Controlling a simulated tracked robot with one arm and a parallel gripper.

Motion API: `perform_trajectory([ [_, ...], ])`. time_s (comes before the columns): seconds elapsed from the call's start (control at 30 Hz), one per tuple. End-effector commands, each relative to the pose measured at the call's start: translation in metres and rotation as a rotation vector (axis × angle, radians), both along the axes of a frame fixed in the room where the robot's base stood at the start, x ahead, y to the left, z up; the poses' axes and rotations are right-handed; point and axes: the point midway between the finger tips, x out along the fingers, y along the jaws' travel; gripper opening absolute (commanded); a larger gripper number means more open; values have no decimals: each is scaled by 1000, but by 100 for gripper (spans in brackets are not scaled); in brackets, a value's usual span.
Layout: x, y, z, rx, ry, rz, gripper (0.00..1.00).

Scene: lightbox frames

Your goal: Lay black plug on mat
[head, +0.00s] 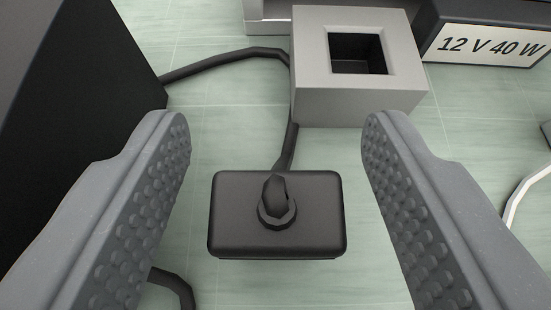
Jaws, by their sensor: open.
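The black plug (235,233) is a rounded rectangular block with a ringed cable stub on its face. It sits low in the middle of the head view, over the pale green tiled surface. My gripper (277,135) is open, with one grey studded finger on each side of the plug. Clear gaps show between the plug and both fingers. I cannot pick out a separate mat.
A grey block with a square hole (310,93) stands just beyond the plug. A dark cable (225,64) runs past it. A large black box (75,75) is at left. A dark unit labelled "12 V 40 W" (490,45) is at upper right. A white cable (527,188) lies at right.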

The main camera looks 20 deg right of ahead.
Motion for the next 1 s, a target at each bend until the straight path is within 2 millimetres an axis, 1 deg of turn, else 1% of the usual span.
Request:
perform_trajectory([
  [0.03, -6, 1, 6, -1, -2, -1, 52],
  [0.3, -42, 11, 28, -3, -3, -1, 52],
  [0.4, -56, 16, 33, 0, 1, 0, 52],
  [0.6, -78, 22, 46, -3, -1, 0, 52],
  [0.8, -89, 26, 50, -1, 1, 0, 52],
  [1.0, -91, 26, 51, 0, 1, 0, 52],
])
